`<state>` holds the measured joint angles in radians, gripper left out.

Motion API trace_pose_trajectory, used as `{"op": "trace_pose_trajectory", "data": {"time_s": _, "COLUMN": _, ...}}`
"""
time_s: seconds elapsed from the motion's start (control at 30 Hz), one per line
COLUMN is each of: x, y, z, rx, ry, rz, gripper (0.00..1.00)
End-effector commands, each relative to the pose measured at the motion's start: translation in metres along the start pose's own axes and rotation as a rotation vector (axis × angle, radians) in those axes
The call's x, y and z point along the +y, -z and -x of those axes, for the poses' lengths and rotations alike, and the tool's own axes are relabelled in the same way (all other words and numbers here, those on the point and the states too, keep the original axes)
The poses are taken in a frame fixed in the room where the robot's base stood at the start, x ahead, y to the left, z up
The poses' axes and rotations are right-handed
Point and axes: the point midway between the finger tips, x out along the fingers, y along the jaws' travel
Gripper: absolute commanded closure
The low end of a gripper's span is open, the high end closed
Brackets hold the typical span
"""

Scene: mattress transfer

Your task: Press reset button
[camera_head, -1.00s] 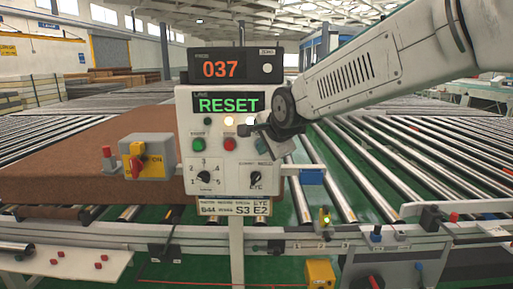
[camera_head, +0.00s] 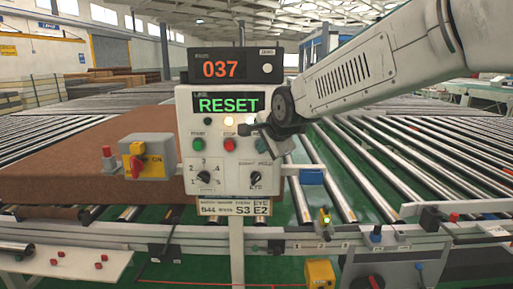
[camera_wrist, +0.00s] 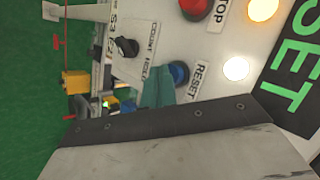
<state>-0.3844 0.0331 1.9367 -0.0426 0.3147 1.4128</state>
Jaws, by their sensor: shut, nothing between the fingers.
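The blue reset button (camera_wrist: 178,73), beside the word RESET, shows in the wrist view on the white control panel. In the head view my gripper hides it. The panel (camera_head: 222,168) stands upright on a post and its screen (camera_head: 228,104) reads RESET in green. My gripper (camera_head: 248,130) is shut and empty, in front of the panel's right side, level with the button row. In the wrist view the teal tip of my gripper (camera_wrist: 160,92) overlaps the button's edge. I cannot tell whether it touches the button.
A green button (camera_head: 198,145) and a red stop button (camera_head: 229,145) sit left of my gripper. Two dials are below. A box with a yellow and red switch (camera_head: 147,157) is to the left, before a brown mattress (camera_head: 70,165). Rollers extend to the right.

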Motion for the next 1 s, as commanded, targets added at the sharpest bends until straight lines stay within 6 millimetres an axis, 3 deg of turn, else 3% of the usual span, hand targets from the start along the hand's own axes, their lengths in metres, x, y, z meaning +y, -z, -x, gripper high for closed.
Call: {"op": "trace_pose_trajectory", "data": {"time_s": 1.0, "x": -0.0053, "y": 0.0053, "z": -0.0066, "rx": 0.001, "ry": 0.001, "rz": 0.0, "gripper": 1.0}}
